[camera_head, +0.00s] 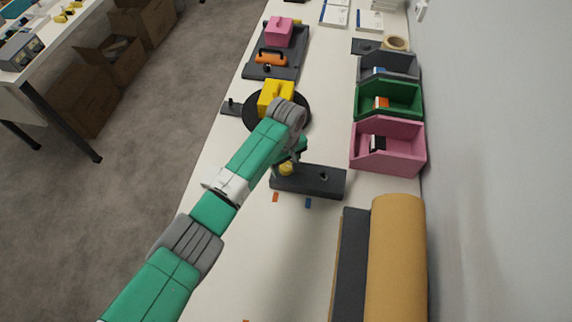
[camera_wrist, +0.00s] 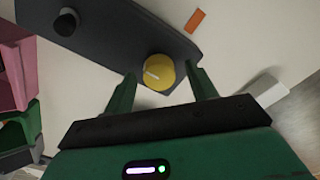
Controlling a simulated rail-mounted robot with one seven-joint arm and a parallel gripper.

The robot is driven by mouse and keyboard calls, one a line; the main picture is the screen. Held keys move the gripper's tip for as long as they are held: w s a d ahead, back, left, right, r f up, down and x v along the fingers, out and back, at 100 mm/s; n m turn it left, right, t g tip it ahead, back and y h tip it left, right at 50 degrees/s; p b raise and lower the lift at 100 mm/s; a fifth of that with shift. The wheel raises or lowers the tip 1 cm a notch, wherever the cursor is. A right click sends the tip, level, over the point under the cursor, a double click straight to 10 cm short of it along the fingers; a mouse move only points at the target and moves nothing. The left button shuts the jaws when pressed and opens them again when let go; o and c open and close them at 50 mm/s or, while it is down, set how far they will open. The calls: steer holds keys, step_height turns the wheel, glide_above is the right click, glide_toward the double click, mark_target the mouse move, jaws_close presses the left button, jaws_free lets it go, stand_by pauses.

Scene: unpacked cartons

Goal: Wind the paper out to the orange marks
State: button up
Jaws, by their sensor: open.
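A thick tan paper roll (camera_head: 397,255) lies along a dark grey holder (camera_head: 352,265) at the lower right of the bench in the head view. A small orange mark (camera_head: 275,197) is on the white top, in front of a dark control box (camera_head: 330,184); the mark also shows in the wrist view (camera_wrist: 195,20). Another orange mark (camera_head: 246,320) is at the bottom edge. The box carries a yellow knob (camera_wrist: 158,71) with a white line and a black knob (camera_wrist: 66,22). My gripper (camera_wrist: 160,74) is open, its fingers either side of the yellow knob; contact cannot be told.
A blue mark (camera_head: 308,203) lies right of the upper orange one. Pink (camera_head: 405,160), green (camera_head: 408,103) and grey bins line the wall. A yellow block (camera_head: 271,97) sits on a black disc beyond my arm. The bench between arm and roll is clear.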

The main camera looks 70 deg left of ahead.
steer(key=shift+f, duration=0.1)
steer(key=c, duration=1)
